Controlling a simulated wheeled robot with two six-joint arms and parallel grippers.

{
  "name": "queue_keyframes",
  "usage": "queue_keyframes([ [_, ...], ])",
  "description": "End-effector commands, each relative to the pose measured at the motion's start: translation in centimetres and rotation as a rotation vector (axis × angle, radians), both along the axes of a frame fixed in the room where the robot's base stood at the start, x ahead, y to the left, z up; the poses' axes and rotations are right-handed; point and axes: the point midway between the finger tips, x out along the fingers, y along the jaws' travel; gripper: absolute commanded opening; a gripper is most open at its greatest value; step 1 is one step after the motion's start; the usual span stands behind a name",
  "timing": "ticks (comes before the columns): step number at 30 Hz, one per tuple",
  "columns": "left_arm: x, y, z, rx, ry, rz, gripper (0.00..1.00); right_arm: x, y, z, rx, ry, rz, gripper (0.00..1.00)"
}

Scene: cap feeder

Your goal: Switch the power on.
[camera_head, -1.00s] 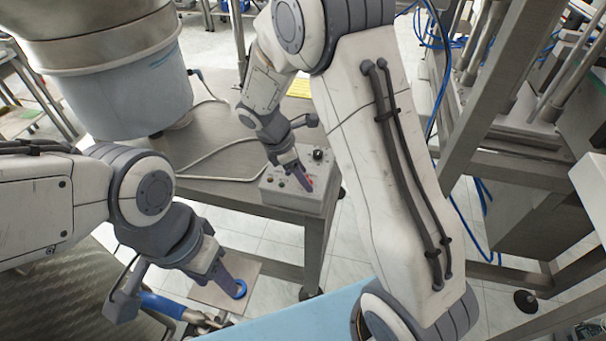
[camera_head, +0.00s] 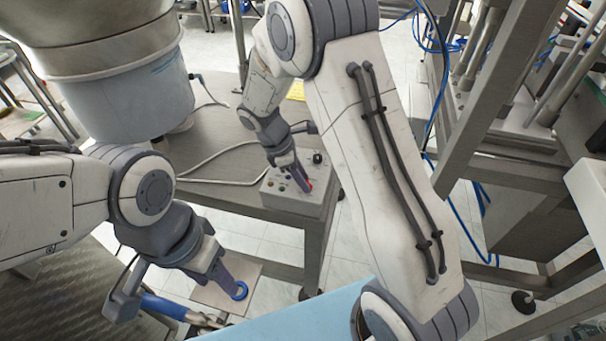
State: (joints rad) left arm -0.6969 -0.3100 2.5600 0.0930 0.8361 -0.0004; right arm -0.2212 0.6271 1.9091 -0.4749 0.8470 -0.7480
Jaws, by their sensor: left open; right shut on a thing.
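The control box (camera_head: 292,203) is a grey box at the front corner of the metal table. A black knob (camera_head: 317,157) and small buttons sit on its top face. A red switch (camera_head: 310,184) shows beside my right gripper's fingertips. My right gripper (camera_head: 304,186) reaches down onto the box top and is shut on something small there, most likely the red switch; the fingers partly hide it.
A metal table (camera_head: 215,150) carries a large bowl feeder (camera_head: 125,90) at the left. A steel frame machine (camera_head: 480,120) stands at the right. A light blue surface (camera_head: 290,318) lies in front.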

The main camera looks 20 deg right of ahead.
Motion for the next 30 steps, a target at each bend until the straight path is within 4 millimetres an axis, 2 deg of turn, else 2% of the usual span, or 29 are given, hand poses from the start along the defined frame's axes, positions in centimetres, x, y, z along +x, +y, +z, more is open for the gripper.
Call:
queue_keyframes([
  [1, 0.0, 0.0, 1.0, 0.000, 0.000, 0.000, 0.50, 0.1, 0.0, 0.4, 0.000, 0.001, -0.039, 0.00],
  [12, 0.0, 0.0, 4.1, 0.000, 0.000, 0.000, 0.50, 0.5, -0.2, 0.4, 0.000, 0.000, -0.387, 0.00],
  [21, 0.0, 0.0, 5.7, 0.000, 0.000, 0.000, 0.50, 0.7, -0.5, 0.3, 0.000, -0.001, -0.647, 0.00],
  [30, 0.0, 0.0, 6.5, 0.000, 0.000, 0.000, 0.50, 0.8, -0.6, 0.2, 0.000, -0.001, -0.819, 0.00],
])
